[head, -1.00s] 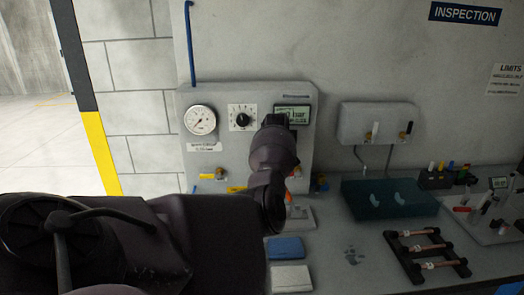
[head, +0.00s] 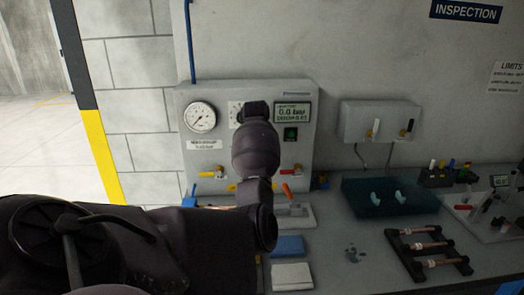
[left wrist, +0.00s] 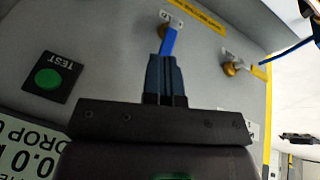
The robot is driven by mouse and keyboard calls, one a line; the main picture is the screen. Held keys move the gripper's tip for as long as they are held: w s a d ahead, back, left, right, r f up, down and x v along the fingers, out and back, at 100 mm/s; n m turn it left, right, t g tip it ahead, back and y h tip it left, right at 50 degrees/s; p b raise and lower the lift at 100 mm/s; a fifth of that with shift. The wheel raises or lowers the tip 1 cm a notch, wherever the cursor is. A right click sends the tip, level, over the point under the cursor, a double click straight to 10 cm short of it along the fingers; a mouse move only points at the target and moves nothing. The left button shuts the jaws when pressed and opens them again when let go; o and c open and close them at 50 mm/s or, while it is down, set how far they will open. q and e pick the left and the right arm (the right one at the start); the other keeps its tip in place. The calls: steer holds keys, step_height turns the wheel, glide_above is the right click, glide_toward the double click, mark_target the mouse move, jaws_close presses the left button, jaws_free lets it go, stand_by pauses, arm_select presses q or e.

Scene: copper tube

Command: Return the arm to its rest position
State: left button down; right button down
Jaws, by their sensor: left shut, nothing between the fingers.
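My left arm comes in from the left in the head view and stands in front of the grey test panel (head: 298,150), covering part of its dial and lower middle. Its fingers are hidden there. In the left wrist view the left gripper (left wrist: 164,62) is shut and empty, its blue fingertips close to a blue valve handle (left wrist: 169,40). I cannot tell whether they touch. A green TEST button (left wrist: 47,79) and part of the display (left wrist: 32,150) are at the left there. My right gripper is not in view.
A round gauge (head: 200,118), a yellow-handled valve (head: 218,172) and a red-handled valve (head: 296,169) are on the panel. A rack of copper tubes (head: 426,247) and a dark teal tray (head: 388,203) stand to the right. Blue and white blocks lie in front.

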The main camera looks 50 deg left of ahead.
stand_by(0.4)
